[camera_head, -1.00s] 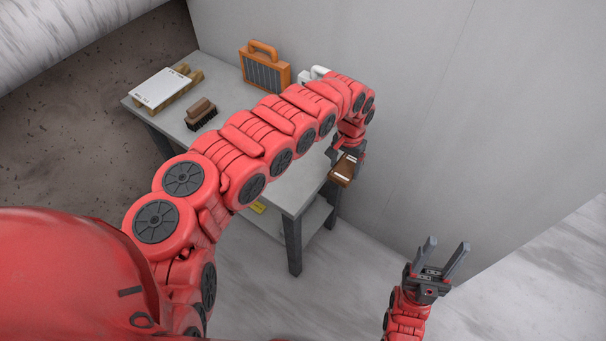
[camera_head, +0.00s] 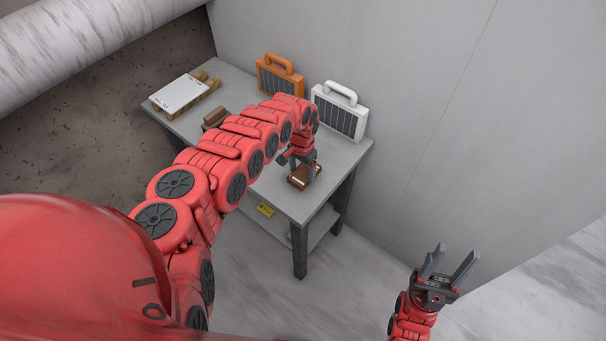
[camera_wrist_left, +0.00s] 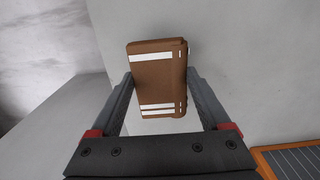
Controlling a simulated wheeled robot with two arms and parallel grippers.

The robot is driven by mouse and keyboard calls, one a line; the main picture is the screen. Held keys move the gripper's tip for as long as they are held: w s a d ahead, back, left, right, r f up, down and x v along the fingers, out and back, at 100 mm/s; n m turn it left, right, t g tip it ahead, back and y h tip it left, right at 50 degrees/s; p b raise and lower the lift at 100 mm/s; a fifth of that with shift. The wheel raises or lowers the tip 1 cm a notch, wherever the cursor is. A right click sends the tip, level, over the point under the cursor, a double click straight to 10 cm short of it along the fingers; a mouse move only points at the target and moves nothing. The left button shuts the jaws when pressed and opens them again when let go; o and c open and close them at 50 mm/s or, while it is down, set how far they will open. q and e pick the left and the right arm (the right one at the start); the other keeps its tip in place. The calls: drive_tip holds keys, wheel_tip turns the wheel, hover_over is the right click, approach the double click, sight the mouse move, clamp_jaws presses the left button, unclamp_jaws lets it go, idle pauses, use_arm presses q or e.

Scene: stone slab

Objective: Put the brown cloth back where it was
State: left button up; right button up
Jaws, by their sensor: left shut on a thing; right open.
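The brown cloth (camera_head: 301,180) is a folded block with white stripes. My left gripper (camera_head: 303,160) is shut on it, over the right part of the grey table (camera_head: 342,156). In the left wrist view the cloth (camera_wrist_left: 157,82) sits between the two fingers, its white bands near the top and bottom. From these views I cannot tell whether the cloth touches the tabletop. My right gripper (camera_head: 450,266) is open and empty, off to the right of the table.
A white case (camera_head: 338,113) and an orange case (camera_head: 279,77) stand along the wall at the back. A white board on a small wooden pallet (camera_head: 184,95) lies at the far left. A brown brush (camera_head: 214,117) is partly hidden by my left arm.

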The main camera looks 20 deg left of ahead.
sight(303, 173)
use_arm(q)
drive_tip(key=shift+d+f, duration=0.25)
drive_tip(key=shift+f, duration=0.8)
drive_tip(key=shift+a+f, duration=0.1)
drive_tip(key=shift+f, duration=0.3)
drive_tip(key=shift+f, duration=0.15)
drive_tip(key=o, duration=1)
